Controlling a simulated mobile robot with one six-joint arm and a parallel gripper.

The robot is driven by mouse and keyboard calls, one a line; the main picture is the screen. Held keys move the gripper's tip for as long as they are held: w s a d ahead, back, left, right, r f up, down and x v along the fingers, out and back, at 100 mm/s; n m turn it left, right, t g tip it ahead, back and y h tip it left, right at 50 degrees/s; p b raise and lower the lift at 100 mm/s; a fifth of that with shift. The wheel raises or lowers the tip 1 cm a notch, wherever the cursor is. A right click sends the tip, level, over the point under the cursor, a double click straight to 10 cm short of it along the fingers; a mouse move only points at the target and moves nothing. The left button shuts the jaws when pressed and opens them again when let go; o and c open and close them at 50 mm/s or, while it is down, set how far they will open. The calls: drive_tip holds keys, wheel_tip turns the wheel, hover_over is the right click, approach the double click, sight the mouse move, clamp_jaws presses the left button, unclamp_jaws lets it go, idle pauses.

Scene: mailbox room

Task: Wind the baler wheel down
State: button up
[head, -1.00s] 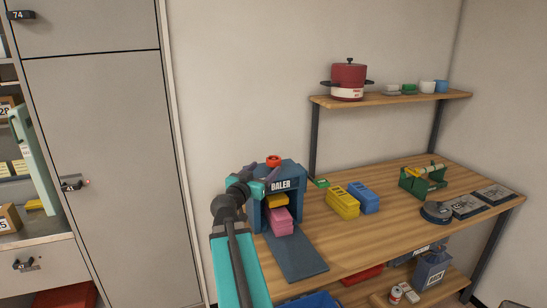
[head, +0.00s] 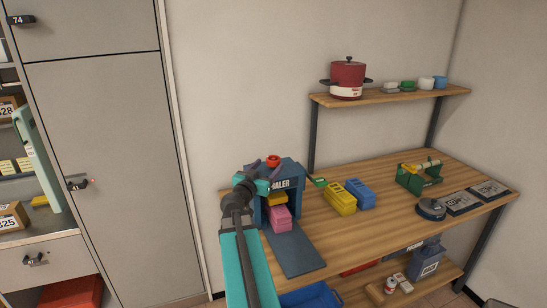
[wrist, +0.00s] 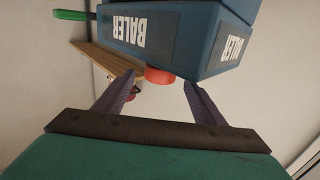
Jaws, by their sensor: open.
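The blue baler (head: 291,172) stands on the left end of the wooden workbench, with its label partly covered by my arm. Its red wheel (head: 273,160) sits on top. Inside the baler a yellow part (head: 277,199) shows above pink blocks (head: 280,217). My gripper (head: 262,165) is open at the top of the baler, beside the wheel. In the wrist view, which is upside down, the red wheel (wrist: 160,76) appears between my two purple fingertips (wrist: 158,82), with gaps on both sides. I cannot tell whether the fingers reach it in depth.
Yellow (head: 340,199) and blue (head: 361,194) blocks stand right of the baler. A green rack (head: 418,179) and dark plates (head: 489,190) lie further right. A shelf (head: 400,97) holds a red pot (head: 348,80) and cups. A grey cabinet (head: 112,170) stands left.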

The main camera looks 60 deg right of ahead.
sight(270, 164)
drive_tip(key=shift+w+d+p, duration=0.25)
drive_tip(key=shift+d+p, duration=0.6)
drive_tip(key=shift+d, duration=0.55)
drive_tip(key=shift+w+d+p, duration=0.2)
drive_tip(key=shift+d+p, duration=0.65)
drive_tip(key=shift+d, duration=0.55)
drive_tip(key=c, duration=1.1)
drive_tip(key=shift+o, duration=0.2)
drive_tip(key=shift+f+m+g+b, duration=0.2)
drive_tip(key=shift+m+g+b, duration=0.3)
drive_tip(key=shift+b, duration=0.85)
